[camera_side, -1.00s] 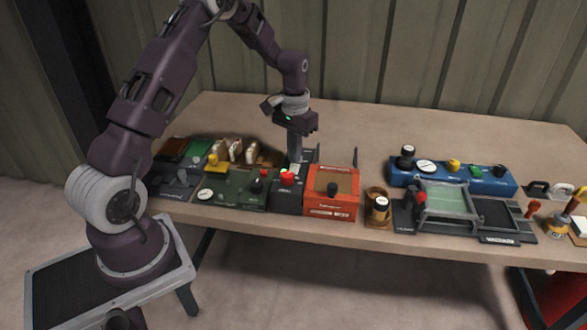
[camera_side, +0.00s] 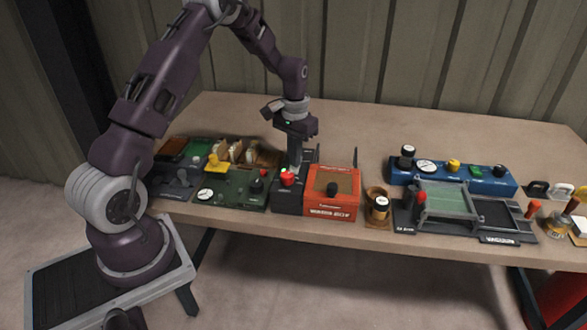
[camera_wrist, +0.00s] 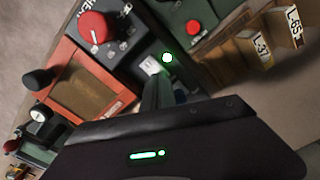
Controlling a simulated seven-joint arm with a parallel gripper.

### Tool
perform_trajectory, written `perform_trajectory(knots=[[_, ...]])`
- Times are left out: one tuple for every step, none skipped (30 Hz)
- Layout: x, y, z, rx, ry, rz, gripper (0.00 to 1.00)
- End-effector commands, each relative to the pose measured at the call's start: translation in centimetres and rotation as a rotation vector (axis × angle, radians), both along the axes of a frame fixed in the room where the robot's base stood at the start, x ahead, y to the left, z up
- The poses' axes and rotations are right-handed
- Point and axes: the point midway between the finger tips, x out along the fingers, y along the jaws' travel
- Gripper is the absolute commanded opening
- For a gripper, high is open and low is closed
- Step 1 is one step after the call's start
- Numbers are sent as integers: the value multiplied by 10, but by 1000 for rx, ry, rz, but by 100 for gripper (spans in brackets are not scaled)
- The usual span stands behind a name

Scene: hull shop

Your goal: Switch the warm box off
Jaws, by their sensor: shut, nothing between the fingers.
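The warm box (camera_side: 345,186) is an orange-red box with a window in its top and a dark knob; its front label is partly legible. In the wrist view it is the red box (camera_wrist: 72,75) at left. A dark panel (camera_side: 286,201) adjoins its left side and carries a red knob (camera_side: 287,178), also in the wrist view (camera_wrist: 93,27). A lit green lamp (camera_wrist: 168,57) and a small pale part (camera_wrist: 150,66) show beside my fingers. My gripper (camera_side: 294,168) is shut and empty, pointing down at the panel behind the red knob. Its fingers hide whatever lies under the tips; contact is unclear.
A green panel (camera_side: 228,190) with knobs and a dial stands left of the dark panel. A small brown container (camera_side: 377,210) stands right of the warm box. A blue box (camera_side: 455,178) and a framed tray device are farther right. The back of the table is clear.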

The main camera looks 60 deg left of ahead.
Motion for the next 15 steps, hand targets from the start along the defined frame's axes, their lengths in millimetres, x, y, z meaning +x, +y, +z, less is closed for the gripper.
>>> perform_trajectory(knots=[[0,0,-1,0,1,0,0],[0,0,-1,0,1,0,0],[0,0,-2,0,1,0,0],[0,0,-2,0,1,0,0],[0,0,-3,0,1,0,0],[0,0,-3,0,1,0,0],[0,0,-4,0,1,0,0],[0,0,-4,0,1,0,0],[0,0,-5,0,1,0,0],[0,0,-5,-1,2,0,0],[0,0,-6,-1,2,0,0],[0,0,-6,0,1,0,0],[0,0,-5,0,1,0,0],[0,0,-4,0,1,0,0],[0,0,-1,0,0,0,0]])
